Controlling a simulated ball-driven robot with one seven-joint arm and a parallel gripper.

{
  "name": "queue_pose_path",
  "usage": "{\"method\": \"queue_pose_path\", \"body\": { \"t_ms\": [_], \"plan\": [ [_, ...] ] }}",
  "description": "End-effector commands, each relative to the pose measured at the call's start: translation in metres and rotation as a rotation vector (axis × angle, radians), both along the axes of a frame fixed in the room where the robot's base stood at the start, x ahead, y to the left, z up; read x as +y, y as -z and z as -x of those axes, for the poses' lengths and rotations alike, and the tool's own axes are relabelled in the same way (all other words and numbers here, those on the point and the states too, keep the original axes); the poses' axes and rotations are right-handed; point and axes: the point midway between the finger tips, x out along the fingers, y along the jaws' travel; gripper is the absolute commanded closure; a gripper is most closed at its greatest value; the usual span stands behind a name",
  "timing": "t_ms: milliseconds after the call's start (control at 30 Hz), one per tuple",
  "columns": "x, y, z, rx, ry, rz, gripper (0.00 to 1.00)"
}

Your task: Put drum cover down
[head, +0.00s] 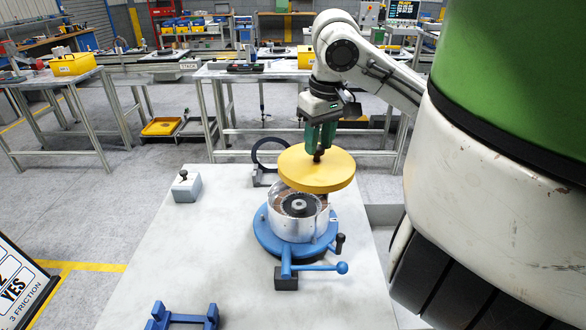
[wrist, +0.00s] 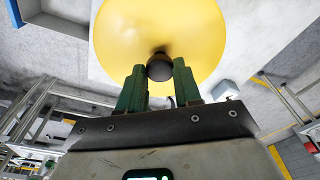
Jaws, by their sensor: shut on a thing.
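The drum cover is a yellow round disc (head: 316,172) with a dark knob at its middle. My gripper (head: 318,155) is shut on that knob and holds the cover above the drum. In the wrist view the green fingers (wrist: 160,75) close on both sides of the dark knob, with the yellow cover (wrist: 160,25) beyond. The open silver drum (head: 298,226) sits in a blue round fixture (head: 262,238) on the table, with a dark hub inside. The cover hides the drum's back edge and looks apart from it.
The pale table (head: 190,255) is clear left of the fixture. A grey block with a black knob (head: 186,188) stands at its back left. A black ring on a stand (head: 268,155) is behind the cover. A blue cradle (head: 182,318) lies in front. A blue handle (head: 341,268) sticks out.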

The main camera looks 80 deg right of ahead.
Motion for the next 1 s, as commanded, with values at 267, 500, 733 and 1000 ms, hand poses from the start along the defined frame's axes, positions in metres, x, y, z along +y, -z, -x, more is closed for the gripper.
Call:
{"method": "queue_pose_path", "body": {
  "t_ms": [267,500,733,1000],
  "plan": [
    [-0.015,0.043,-0.035,0.000,-0.001,-0.003,1.00],
    [-0.021,0.059,-0.047,-0.001,-0.001,-0.002,1.00],
    [-0.023,0.087,-0.049,0.001,0.001,-0.002,1.00],
    [-0.023,0.092,-0.049,-0.001,0.000,0.001,1.00]
  ]
}}
